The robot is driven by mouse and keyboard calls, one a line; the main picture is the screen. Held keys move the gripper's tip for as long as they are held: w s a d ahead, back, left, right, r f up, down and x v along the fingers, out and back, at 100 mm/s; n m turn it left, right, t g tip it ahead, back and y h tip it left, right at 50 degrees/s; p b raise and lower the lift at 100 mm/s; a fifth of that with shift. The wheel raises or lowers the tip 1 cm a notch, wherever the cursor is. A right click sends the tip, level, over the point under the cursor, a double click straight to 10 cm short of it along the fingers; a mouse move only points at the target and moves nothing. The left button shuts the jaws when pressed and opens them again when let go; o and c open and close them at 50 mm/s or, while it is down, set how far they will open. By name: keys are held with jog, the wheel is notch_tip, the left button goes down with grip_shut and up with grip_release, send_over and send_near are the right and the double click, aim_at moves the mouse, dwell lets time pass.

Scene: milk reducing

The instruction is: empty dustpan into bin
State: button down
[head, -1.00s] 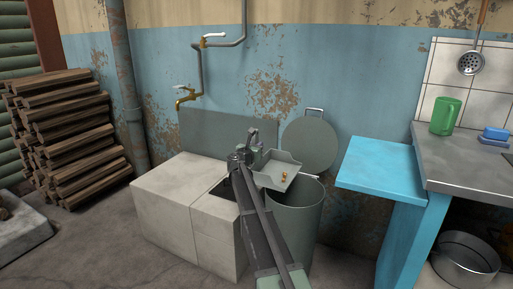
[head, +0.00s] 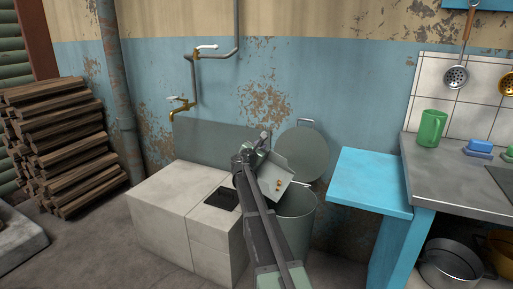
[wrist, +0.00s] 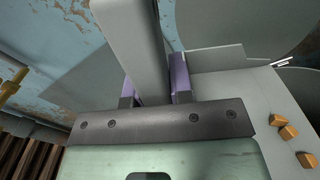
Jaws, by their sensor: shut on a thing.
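The dustpan (head: 273,169) is a grey pan, tilted down to the right above the open mouth of the bin. Several small orange-brown bits (head: 279,184) lie on it; they also show near the right edge of the wrist view (wrist: 288,131). My gripper (head: 262,143) is shut on the dustpan's handle, which stands between the two purple-grey fingers (wrist: 153,85) in the wrist view. The bin (head: 298,222) is a grey-green cylinder, and its round lid (head: 304,152) stands upright behind it. The pan hides part of the bin's opening.
A pale stone sink block (head: 170,212) with a dark basin opening stands left of the bin. A light-blue board (head: 366,180) and a grey counter (head: 455,175) with a green mug (head: 431,128) stand to the right. Stacked firewood (head: 65,140) is at the far left.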

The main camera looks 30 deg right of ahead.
jog(key=s+d+r+m+p, duration=0.2)
jog(key=s+d+r+m, duration=0.1)
jog(key=s, duration=0.1)
jog(key=shift+s+m+p, duration=0.3)
jog(key=shift+m, duration=0.1)
dwell(1.0)
jog(key=w+a+f+n+b, duration=0.6)
jog(key=w+f+n+b, duration=0.2)
jog(key=f+b, duration=0.1)
jog(key=r+p, duration=0.5)
jog(key=shift+w+d+r, duration=0.15)
jog(key=shift+d+r, duration=0.05)
